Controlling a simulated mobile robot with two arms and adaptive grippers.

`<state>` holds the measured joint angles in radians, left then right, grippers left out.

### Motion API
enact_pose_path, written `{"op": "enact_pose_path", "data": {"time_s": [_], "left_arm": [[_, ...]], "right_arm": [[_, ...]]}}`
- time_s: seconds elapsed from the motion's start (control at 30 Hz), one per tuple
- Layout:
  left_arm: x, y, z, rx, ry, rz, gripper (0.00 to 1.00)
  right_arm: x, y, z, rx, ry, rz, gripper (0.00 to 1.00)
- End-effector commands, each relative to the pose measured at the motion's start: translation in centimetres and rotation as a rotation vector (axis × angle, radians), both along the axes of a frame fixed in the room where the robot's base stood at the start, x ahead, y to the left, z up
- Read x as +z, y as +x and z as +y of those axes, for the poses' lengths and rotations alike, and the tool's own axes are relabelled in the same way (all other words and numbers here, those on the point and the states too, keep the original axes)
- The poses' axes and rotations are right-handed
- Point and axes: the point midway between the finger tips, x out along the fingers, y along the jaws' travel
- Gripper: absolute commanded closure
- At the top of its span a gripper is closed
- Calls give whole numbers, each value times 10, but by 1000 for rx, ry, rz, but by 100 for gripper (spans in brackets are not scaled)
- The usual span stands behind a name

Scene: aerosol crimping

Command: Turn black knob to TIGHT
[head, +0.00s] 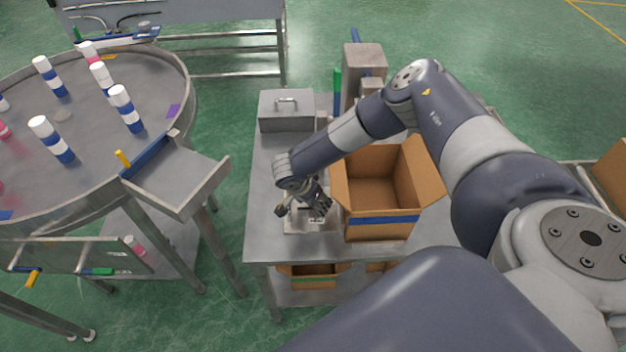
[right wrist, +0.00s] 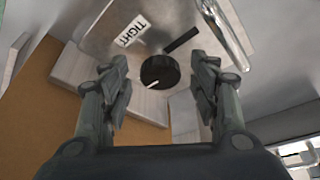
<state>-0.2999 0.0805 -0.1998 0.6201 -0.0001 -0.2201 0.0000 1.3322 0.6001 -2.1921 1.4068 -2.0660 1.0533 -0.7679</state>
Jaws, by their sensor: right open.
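The black knob (right wrist: 160,72) is round with a white pointer line on its face, in the right wrist view. It sits on a metal plate (right wrist: 185,20). A white label reading TIGHT (right wrist: 132,30) is above and left of the knob, and a black mark (right wrist: 181,40) is above and right. The knob's pointer is toward its lower left, not at the label. My right gripper (right wrist: 160,85) is open, with one finger on each side of the knob and gaps between. In the head view my right gripper (head: 306,211) is over the plate at the table's front; the knob is hidden there. My left gripper is not in view.
An open cardboard box (head: 382,226) stands just right of my right gripper on the metal table (head: 262,225). A grey lidded box (head: 286,121) is at the table's back. A round table (head: 85,150) with several blue-and-white cans stands at the left.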

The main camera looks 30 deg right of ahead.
Motion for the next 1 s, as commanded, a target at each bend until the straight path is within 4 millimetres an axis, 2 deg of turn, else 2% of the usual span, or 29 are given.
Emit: {"op": "enact_pose_path", "data": {"time_s": [0.07,0.1,0.27,0.3,0.67,1.0], "left_arm": [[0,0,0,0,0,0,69],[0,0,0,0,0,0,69],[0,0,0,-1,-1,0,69],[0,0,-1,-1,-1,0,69],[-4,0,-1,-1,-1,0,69],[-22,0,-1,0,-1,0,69]], "right_arm": [[0,0,0,0,0,0,44],[0,0,0,0,0,0,49],[0,0,0,0,0,0,85],[0,0,0,0,1,0,88],[-1,1,1,-38,2,0,88],[-4,4,2,-255,3,0,88]]}}
